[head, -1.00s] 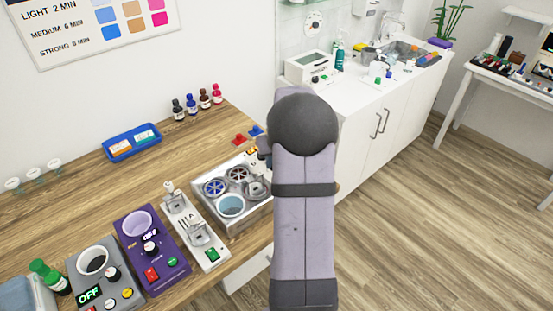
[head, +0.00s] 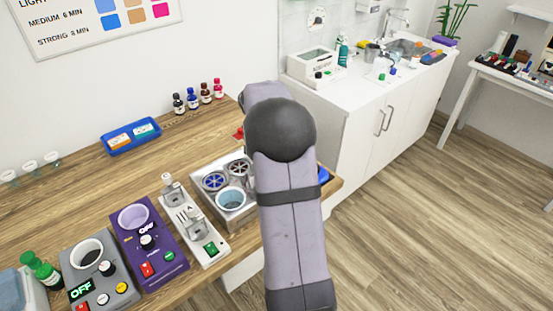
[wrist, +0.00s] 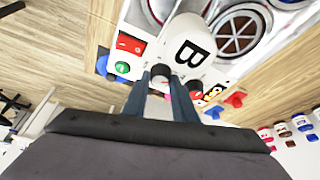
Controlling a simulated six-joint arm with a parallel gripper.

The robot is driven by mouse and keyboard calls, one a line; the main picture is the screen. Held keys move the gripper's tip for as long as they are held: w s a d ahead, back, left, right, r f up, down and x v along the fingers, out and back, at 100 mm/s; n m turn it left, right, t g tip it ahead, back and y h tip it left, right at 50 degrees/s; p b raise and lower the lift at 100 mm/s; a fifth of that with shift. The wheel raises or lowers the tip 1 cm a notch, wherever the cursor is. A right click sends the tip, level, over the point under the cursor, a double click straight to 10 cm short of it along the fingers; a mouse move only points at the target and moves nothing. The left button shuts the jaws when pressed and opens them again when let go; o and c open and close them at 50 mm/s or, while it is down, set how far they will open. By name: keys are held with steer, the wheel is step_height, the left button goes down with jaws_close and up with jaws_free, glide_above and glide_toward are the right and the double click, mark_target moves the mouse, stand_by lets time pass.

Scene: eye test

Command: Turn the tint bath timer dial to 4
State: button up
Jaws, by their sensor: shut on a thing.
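In the wrist view, my gripper (wrist: 161,78) is shut with its two blue-grey fingers at the sides of a small black dial (wrist: 160,71). The dial sits on a white unit (wrist: 150,20) with a large letter B on a rounded white part (wrist: 188,50), a red panel (wrist: 131,43) and a green button (wrist: 122,68). The dial's setting cannot be read. In the head view my arm hides the gripper and this unit. No tint bath label is readable.
A steel tray (head: 222,172) with round wells stands left of my arm, and a white stand (head: 213,258) with a green switch beside it. A blue tray (head: 131,149) and several small bottles (head: 205,92) stand behind.

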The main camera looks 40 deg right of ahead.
steer(key=shift+w+m+b, duration=0.1)
steer(key=shift+m+b, duration=0.25)
steer(key=shift+m, duration=0.25)
steer(key=shift+g, duration=0.3)
steer(key=o, duration=1)
steer(key=shift+o, duration=0.2)
steer(key=shift+r, duration=0.1)
steer(key=b+v, duration=0.1)
steer(key=v, duration=0.6)
steer(key=shift+b, duration=0.4)
steer(key=shift+a+r, duration=0.1)
